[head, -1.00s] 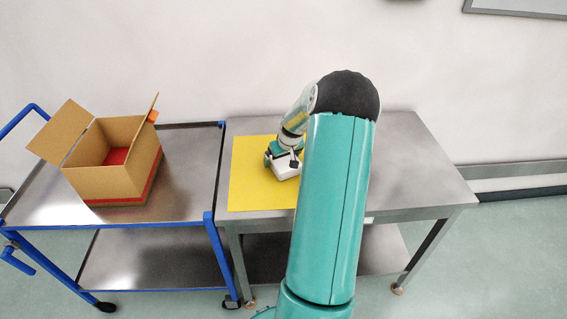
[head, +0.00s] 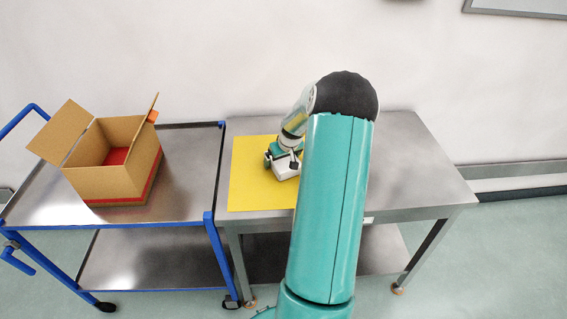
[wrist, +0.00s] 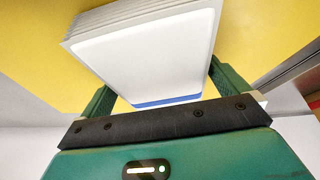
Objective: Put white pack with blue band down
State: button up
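The white pack with the blue band (wrist: 150,45) fills the upper middle of the wrist view, over yellow. Its blue band shows along the edge towards my gripper. In the head view the pack (head: 286,171) is on or just above the yellow mat (head: 247,187), partly hidden by my arm; I cannot tell if it touches the mat. My gripper (wrist: 163,92) has one green finger on each side of the pack. The pack hides the finger ends, so contact and grip are unclear. In the head view my gripper (head: 281,160) is at the pack, mostly hidden.
The mat lies on a steel table (head: 420,170), clear on its right. Left of it stands a blue-framed cart (head: 185,165) with an open cardboard box (head: 115,183) on its top shelf. My arm hides the middle of the table.

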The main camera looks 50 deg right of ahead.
jog(key=c, duration=1)
jog(key=shift+r, duration=0.1)
jog(key=shift+c, duration=0.2)
